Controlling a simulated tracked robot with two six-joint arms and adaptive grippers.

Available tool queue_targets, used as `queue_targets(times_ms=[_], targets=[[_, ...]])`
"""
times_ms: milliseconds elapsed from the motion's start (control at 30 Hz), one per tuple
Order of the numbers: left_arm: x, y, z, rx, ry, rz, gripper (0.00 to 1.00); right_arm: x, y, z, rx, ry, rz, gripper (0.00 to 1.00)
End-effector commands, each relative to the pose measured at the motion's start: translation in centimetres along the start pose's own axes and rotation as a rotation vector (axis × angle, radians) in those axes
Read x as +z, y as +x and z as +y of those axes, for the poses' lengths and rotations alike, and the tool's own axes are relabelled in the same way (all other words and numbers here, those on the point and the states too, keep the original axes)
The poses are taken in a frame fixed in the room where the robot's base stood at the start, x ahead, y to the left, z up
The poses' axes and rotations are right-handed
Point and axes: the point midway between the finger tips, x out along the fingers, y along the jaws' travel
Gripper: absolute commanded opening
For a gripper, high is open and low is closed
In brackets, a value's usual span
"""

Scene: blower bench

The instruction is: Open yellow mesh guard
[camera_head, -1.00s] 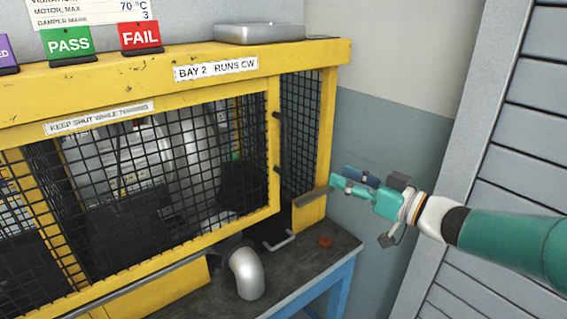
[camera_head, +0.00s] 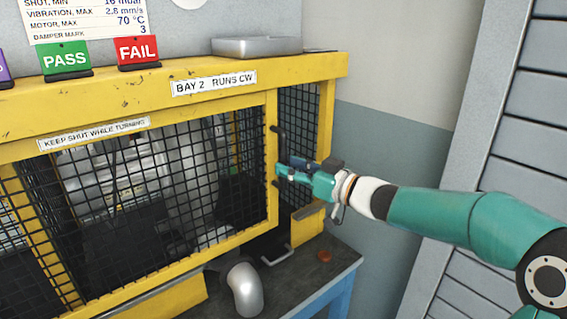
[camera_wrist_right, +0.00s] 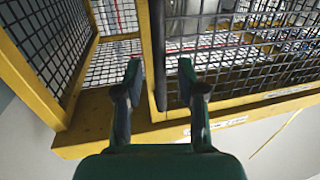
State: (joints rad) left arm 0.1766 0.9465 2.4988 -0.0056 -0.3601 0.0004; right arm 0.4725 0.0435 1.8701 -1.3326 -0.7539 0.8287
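The yellow mesh guard (camera_head: 270,100) is a yellow-framed door with black wire mesh on the front of the blower enclosure; it looks shut. A black upright bar handle (camera_head: 275,140) is on its right frame edge. My right gripper (camera_head: 279,172) is at the lower part of this handle, coming from the right, and partly hides it. In the right wrist view the two fingers (camera_wrist_right: 160,72) are apart, with the black handle (camera_wrist_right: 156,45) running between them in the picture. I cannot tell whether either finger touches it. My left gripper is out of view.
A dark bench top (camera_head: 310,272) with blue legs extends below the enclosure. On it are a grey pipe elbow (camera_head: 244,288) and a small reddish disc (camera_head: 324,256). A metal box (camera_head: 258,46) lies on top. A grey slatted shutter (camera_head: 525,140) stands at the right.

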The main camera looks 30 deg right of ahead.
Motion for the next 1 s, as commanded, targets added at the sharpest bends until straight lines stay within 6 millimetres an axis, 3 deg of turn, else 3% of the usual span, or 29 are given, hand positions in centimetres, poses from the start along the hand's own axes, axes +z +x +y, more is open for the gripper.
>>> queue_targets(times_ms=[200, 533, 567, 800, 1000], targets=[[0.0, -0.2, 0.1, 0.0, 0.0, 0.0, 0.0, 0.0, 2.2, 0.0, 0.0, 0.0, 0.0, 0.39], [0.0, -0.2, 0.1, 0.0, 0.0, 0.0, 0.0, 0.0, 2.5, 0.1, 0.002, -0.001, 0.0, 0.39], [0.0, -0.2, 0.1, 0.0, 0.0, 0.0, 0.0, 0.0, 2.5, 0.1, 0.002, -0.001, 0.0, 0.38], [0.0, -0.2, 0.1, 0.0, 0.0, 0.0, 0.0, 0.0, 2.4, 0.1, 0.002, -0.001, 0.0, 0.0], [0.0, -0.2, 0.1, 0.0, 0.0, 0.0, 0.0, 0.0, 2.4, 0.1, 0.002, -0.001, 0.0, 0.0]])
